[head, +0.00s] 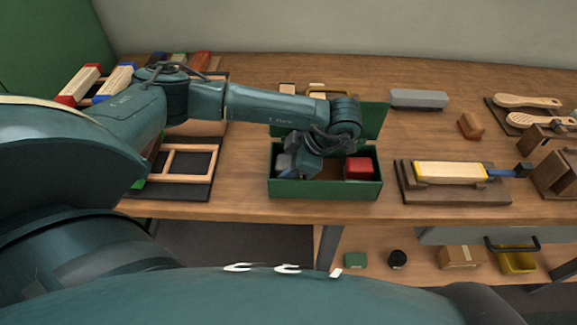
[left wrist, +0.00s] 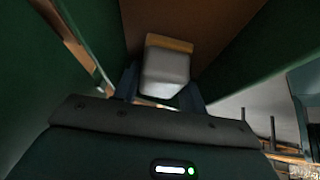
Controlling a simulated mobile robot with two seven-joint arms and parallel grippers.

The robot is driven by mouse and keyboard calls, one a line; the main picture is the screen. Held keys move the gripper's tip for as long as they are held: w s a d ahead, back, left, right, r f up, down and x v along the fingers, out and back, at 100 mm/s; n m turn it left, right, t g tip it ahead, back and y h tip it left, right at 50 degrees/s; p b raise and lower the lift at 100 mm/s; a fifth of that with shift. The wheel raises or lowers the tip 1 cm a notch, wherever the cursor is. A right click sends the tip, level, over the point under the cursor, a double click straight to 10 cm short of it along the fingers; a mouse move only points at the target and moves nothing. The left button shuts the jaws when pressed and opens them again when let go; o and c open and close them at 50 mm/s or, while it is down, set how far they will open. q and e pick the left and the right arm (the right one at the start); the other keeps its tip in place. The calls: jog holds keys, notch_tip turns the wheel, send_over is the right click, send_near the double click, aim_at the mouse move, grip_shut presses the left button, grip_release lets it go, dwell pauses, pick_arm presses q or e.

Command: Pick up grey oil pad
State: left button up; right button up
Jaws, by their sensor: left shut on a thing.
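The grey oil pad (left wrist: 166,72), a pale grey block with a tan layer at one end, sits between the fingers of my left gripper (left wrist: 160,88) in the left wrist view. In the head view my left gripper (head: 297,170) reaches down into an open green box (head: 325,189) and is shut on the pad. A grey piece of the pad (head: 284,163) shows at the box's left end; the arm hides the rest. I cannot tell whether the pad touches the box floor. My right gripper is not in view.
A red block (head: 358,168) lies at the box's right end, and the raised lid (head: 372,118) stands behind. A wooden frame (head: 187,162) lies left; a yellow-edged block (head: 450,171) on a board lies right. A grey bar (head: 418,98) and brushes (head: 528,101) lie farther back.

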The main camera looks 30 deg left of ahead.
aim_at(288, 161)
pick_arm(q)
notch_tip(288, 161, up, 18)
jog(key=shift+p, duration=1.15)
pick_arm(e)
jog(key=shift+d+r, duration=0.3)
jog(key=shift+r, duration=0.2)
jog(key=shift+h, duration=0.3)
pick_arm(q)
jog(key=o, duration=0.4)
jog(key=c, duration=0.3)
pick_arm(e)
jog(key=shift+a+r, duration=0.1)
